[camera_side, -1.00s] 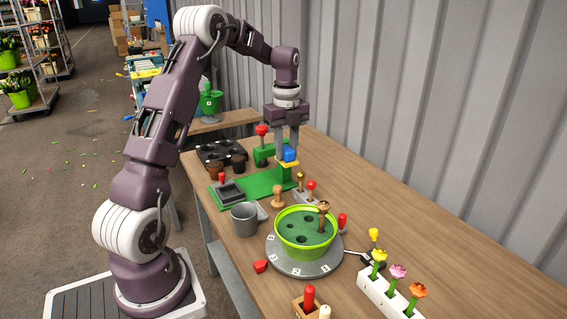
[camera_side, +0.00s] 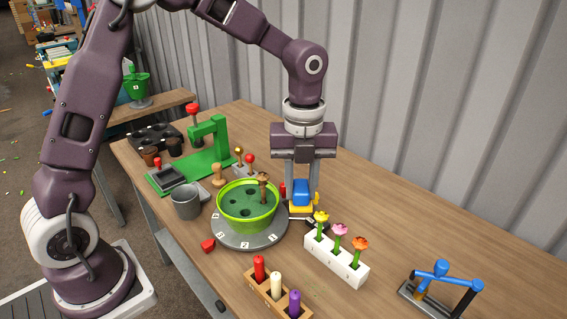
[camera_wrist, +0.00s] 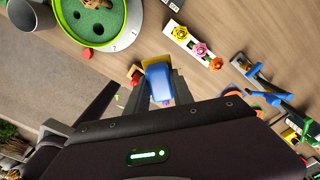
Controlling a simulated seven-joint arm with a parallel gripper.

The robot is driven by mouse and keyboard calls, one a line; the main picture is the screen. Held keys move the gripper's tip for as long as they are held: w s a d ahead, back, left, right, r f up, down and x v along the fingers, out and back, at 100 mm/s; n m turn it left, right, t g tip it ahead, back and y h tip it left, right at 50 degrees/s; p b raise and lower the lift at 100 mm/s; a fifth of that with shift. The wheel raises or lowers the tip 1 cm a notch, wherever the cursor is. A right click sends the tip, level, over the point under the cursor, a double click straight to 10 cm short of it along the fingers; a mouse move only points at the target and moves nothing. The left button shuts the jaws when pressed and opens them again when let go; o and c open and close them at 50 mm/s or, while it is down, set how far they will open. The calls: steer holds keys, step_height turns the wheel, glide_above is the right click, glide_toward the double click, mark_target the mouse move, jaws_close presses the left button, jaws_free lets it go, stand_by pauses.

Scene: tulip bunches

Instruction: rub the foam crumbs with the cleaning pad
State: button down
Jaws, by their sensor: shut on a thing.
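My gripper (camera_side: 302,188) is shut on the cleaning pad (camera_side: 301,192), a blue block with a yellow underside. It holds the pad over the table, just right of the green pot as seen in the side view and behind the white flower rack. In the wrist view the pad (camera_wrist: 158,82) sits between the two fingers. I cannot tell whether its underside touches the table. The bright green pot (camera_side: 249,222) holds dark green foam (camera_side: 236,198) with holes and a brown-topped stem. It stands on a grey numbered turntable (camera_side: 219,235). I cannot make out foam crumbs on the table.
A white rack (camera_side: 331,262) with yellow, pink and orange flowers is close to the pad. A wooden block (camera_side: 268,291) with coloured pegs, a blue-handled tool (camera_side: 440,270), a grey cup (camera_side: 186,202) and a green press (camera_side: 208,150) stand around. The right table is fairly clear.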

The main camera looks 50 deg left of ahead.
steer(key=shift+s+d+f+m, duration=0.2)
steer(key=shift+s+d, duration=0.15)
steer(key=shift+d, duration=0.25)
steer(key=shift+s+d+f+m, duration=0.15)
steer(key=shift+s+d, duration=0.2)
steer(key=shift+d, duration=0.2)
steer(key=shift+w+f, duration=0.1)
steer(key=shift+f, duration=9.8)
steer(key=shift+d+r, duration=0.3)
steer(key=shift+d, duration=0.3)
steer(key=shift+d+r, duration=0.25)
steer(key=shift+d, duration=4.1)
steer(key=shift+a, duration=4.85)
steer(key=shift+a+r, duration=0.15)
steer(key=shift+a, duration=0.05)
step_height(320, 180, up, 6)
